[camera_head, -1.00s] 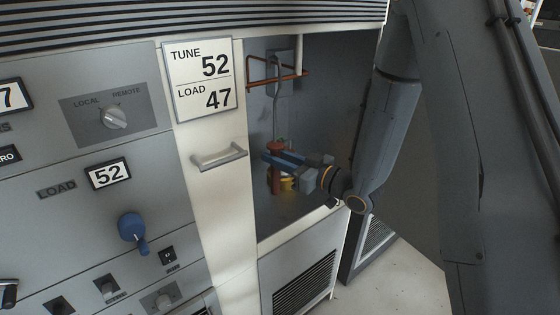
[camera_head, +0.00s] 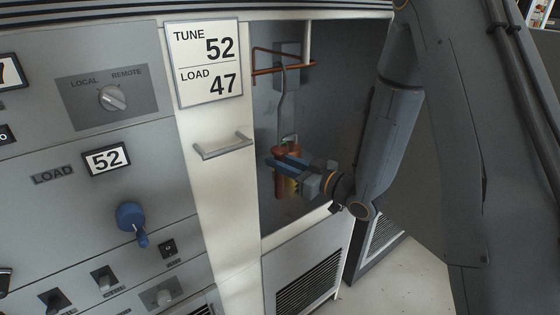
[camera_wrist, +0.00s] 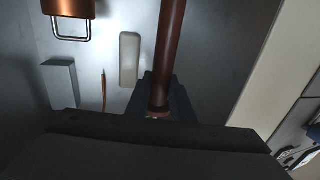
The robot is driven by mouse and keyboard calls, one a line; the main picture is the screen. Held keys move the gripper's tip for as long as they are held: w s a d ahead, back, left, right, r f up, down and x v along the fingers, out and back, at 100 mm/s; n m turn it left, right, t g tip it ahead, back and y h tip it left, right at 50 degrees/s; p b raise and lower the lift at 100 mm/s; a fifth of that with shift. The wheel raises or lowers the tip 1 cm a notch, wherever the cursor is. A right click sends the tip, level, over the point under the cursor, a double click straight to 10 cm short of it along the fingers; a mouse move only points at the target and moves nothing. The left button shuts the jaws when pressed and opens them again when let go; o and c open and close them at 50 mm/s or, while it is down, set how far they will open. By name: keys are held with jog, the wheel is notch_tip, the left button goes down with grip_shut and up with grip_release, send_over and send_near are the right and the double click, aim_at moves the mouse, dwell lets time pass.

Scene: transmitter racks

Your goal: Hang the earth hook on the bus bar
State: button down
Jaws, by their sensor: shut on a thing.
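The earth hook has a red-brown handle (camera_head: 280,182) and a thin grey rod (camera_head: 281,110) rising from it inside the open bay. The copper bus bar (camera_head: 298,68) crosses the top of the bay. The rod's upper end reaches the bar's height; I cannot tell whether it touches or hooks over it. My gripper (camera_head: 280,163) is shut on the handle, which stands roughly upright. In the wrist view the brown handle (camera_wrist: 170,45) rises between the dark fingers (camera_wrist: 160,97); the hook's top is out of that view.
An orange part with a metal loop (camera_wrist: 70,28) is near the handle, at upper left in the wrist view. A cream post with a grey pull handle (camera_head: 222,146) borders the bay on the left. The bay's grey back wall (camera_head: 335,115) is bare to the right.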

jog(key=c, duration=1.5)
grip_release()
jog(key=shift+o, duration=0.2)
jog(key=f+b+v, duration=0.1)
jog(key=b+v, duration=0.2)
jog(key=v, duration=0.5)
jog(key=s+d+p, duration=0.1)
jog(key=s+d, duration=0.5)
jog(key=s, duration=0.3)
jog(key=shift+p, duration=0.4)
